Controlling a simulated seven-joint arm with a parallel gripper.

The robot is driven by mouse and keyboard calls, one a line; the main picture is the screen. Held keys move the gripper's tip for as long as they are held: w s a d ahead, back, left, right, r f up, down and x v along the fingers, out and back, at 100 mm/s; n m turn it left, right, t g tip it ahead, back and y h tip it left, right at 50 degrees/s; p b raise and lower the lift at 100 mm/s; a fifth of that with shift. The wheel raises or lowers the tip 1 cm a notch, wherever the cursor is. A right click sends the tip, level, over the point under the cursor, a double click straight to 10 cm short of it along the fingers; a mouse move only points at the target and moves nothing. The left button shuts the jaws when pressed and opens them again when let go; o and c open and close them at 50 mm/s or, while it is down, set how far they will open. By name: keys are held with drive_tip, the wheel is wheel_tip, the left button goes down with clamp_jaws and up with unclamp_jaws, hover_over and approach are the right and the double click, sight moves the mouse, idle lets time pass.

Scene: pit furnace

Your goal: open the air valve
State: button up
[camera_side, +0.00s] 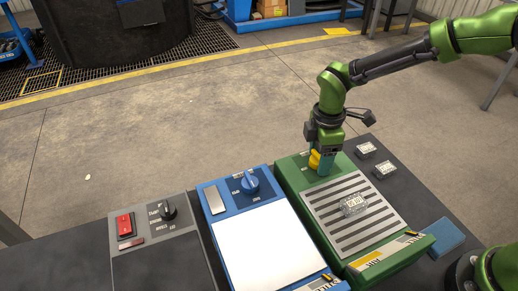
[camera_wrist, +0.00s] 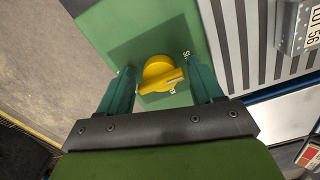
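A yellow knob (camera_side: 314,158) sits on the far end of a green box (camera_side: 291,186), which I take to carry the air valve. In the wrist view the yellow knob (camera_wrist: 160,75) is round with a raised bar handle, lying nearly level and slightly tilted. Small white marks stand beside it, only partly readable. My gripper (camera_side: 322,166) is down at the knob from above. In the wrist view my gripper (camera_wrist: 163,76) has its two teal fingers apart, one on each side of the knob, with green surface showing between each finger and the knob.
The green box has a striped grille (camera_side: 340,206) with a tag (camera_side: 354,205) on it. To the left stand a blue box (camera_side: 213,226) with a blue knob (camera_side: 249,183) and a grey panel (camera_side: 185,240) with a black knob and red switch (camera_side: 125,224). Two small tagged blocks (camera_side: 366,150) lie right.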

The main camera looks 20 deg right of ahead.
drive_tip(key=c, duration=0.7)
drive_tip(key=shift+o, duration=0.2)
drive_tip(key=shift+m, duration=0.3)
drive_tip(key=m, duration=0.3)
drive_tip(key=shift+s+m, duration=0.1)
drive_tip(key=shift+m, duration=0.3)
drive_tip(key=m, duration=0.4)
drive_tip(key=shift+a, duration=0.15)
drive_tip(key=m, duration=0.4)
drive_tip(key=shift+s+a+r+m, duration=0.1)
drive_tip(key=shift+m, duration=0.3)
drive_tip(key=shift+a+m, duration=0.1)
drive_tip(key=shift+m, duration=2.2)
